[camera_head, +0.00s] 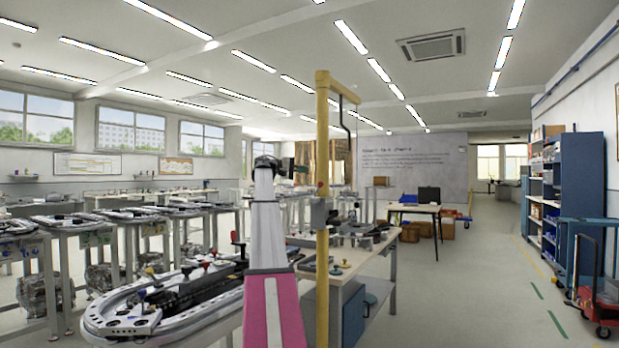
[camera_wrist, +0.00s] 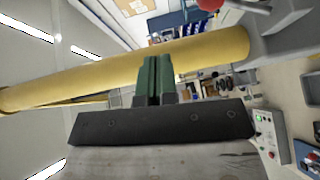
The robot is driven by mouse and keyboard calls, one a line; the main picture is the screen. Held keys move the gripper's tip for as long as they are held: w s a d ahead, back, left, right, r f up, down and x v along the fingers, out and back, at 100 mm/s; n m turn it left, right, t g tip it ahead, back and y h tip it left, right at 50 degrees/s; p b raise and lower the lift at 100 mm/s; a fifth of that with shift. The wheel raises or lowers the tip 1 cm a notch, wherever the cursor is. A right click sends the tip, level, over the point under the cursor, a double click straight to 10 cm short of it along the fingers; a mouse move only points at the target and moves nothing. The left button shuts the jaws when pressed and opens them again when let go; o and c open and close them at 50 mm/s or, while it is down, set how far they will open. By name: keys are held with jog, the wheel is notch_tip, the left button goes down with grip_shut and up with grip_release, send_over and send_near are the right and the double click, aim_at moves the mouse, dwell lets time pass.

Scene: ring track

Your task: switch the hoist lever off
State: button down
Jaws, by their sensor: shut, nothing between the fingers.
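The hoist is a yellow post (camera_head: 322,130) with a short arm at its top. A grey box (camera_head: 319,212) is fixed to the post, with a small red knob (camera_head: 320,185) above it. In the wrist view the yellow post (camera_wrist: 215,45) runs across the picture behind my gripper (camera_wrist: 158,62). The hoist lever's red ball (camera_wrist: 209,4) is at the top edge, partly cut off, on a thin rod beside the grey housing (camera_wrist: 285,25). My green fingers are together and empty, apart from the ball, which lies up and right of the tips. Contact with the post cannot be told.
A workbench (camera_head: 350,262) stands behind the post. An oval track table (camera_head: 120,318) is at the front left, with more track tables beyond. A control box with buttons (camera_wrist: 268,135) shows at the right of the wrist view.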

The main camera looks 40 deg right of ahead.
jog(key=w+a+r, duration=0.2)
jog(key=a+r, duration=0.1)
jog(key=a, duration=0.2)
jog(key=shift+w+a+r, duration=0.2)
jog(key=shift+w+r, duration=0.1)
jog(key=shift+r, duration=0.1)
jog(key=shift+s, duration=0.1)
